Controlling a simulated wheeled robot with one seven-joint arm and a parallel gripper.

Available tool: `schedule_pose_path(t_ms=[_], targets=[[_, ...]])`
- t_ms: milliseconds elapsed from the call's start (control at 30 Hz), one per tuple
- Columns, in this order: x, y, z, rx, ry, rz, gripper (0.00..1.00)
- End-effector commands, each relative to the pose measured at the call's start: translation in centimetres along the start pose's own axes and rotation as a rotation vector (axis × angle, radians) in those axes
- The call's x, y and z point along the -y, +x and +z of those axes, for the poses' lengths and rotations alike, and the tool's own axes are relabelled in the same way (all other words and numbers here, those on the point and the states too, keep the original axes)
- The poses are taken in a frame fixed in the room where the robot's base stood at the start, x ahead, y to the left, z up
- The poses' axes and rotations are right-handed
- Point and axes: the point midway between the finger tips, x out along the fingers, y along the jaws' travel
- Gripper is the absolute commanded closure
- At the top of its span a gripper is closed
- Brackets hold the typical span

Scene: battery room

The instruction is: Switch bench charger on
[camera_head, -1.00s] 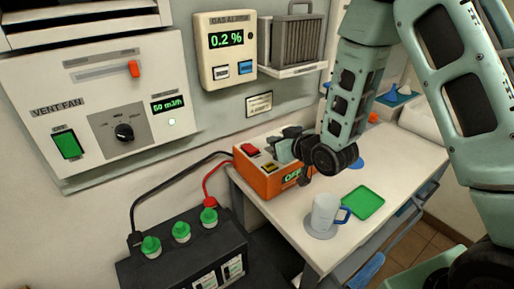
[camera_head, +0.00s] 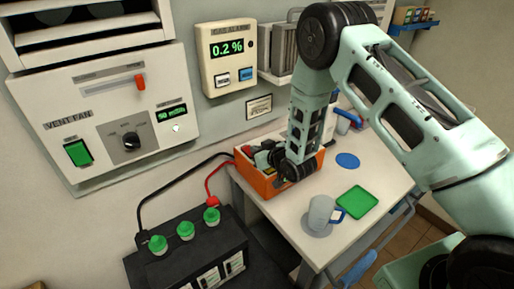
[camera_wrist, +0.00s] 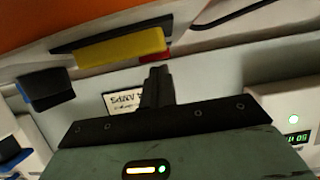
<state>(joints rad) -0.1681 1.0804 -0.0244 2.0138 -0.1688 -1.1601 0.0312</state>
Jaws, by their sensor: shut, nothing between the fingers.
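The bench charger (camera_head: 262,184) is an orange box on the left end of the white bench. My gripper (camera_head: 264,157) is shut and empty, over the charger's top, and with my arm it hides much of the top and front. The charger's display is not readable now. In the wrist view the orange charger side (camera_wrist: 60,17) fills the top edge. A yellow button (camera_wrist: 122,46) in a dark surround shows there, with a bit of red (camera_wrist: 155,57) beside it. The shut fingers (camera_wrist: 157,78) point at the yellow button's right end; I cannot tell whether they touch.
A mug (camera_head: 320,214) on a coaster and a green tray (camera_head: 357,201) stand right of the charger. A black battery (camera_head: 190,255) with green caps sits below left, its black and red cables running to the charger. The gas alarm (camera_head: 226,58) and vent fan panel (camera_head: 95,110) are on the wall.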

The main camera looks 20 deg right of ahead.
Motion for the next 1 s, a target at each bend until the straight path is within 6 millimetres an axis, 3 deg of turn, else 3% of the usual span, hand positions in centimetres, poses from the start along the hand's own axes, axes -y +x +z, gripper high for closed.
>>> schedule_pose_path(t_ms=[400,600,1000], targets=[[0.0,0.1,0.3,-0.001,0.0,0.0,1.0],[0.0,0.4,1.8,-0.002,0.0,0.001,1.0],[0.0,0.0,0.8,-0.003,0.0,0.0,1.0]])
